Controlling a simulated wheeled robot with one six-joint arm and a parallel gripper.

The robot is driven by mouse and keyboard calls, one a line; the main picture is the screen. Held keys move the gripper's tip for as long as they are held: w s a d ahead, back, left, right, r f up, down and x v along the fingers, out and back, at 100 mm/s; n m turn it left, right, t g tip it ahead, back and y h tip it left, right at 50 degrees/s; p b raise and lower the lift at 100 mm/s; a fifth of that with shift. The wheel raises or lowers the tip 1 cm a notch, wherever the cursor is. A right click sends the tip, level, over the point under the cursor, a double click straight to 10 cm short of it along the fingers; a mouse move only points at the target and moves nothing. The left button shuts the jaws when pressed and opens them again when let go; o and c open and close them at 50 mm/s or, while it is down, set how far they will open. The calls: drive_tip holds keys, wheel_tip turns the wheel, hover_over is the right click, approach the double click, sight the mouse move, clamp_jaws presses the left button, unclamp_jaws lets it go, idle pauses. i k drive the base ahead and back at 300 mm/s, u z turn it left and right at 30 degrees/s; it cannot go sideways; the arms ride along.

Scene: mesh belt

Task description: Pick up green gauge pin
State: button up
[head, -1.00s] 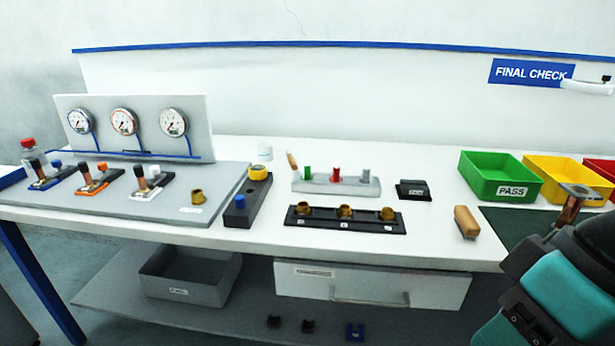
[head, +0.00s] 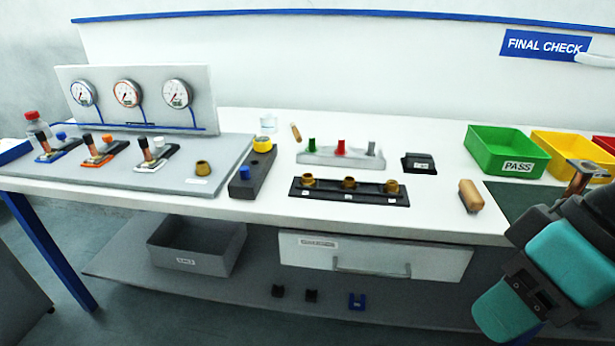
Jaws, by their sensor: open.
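The green gauge pin (head: 312,145) stands upright at the left end of a light grey pin rack (head: 345,161) on the white bench. A red pin (head: 340,148) and a grey pin (head: 371,149) stand in the same rack to its right. Nothing covers the green pin. Only teal and black links of my arm show at the lower right, well away from the rack. My gripper is not in view.
A black block with brass fittings (head: 388,198) lies in front of the rack. A wooden-handled tool (head: 296,132) is behind it.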

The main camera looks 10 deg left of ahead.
sight(311, 140)
drive_tip(key=u, duration=0.5)
drive_tip(key=i, duration=0.5)
drive_tip(key=u, duration=0.6)
drive_tip(key=i, duration=0.9)
drive_tip(key=z, duration=0.35)
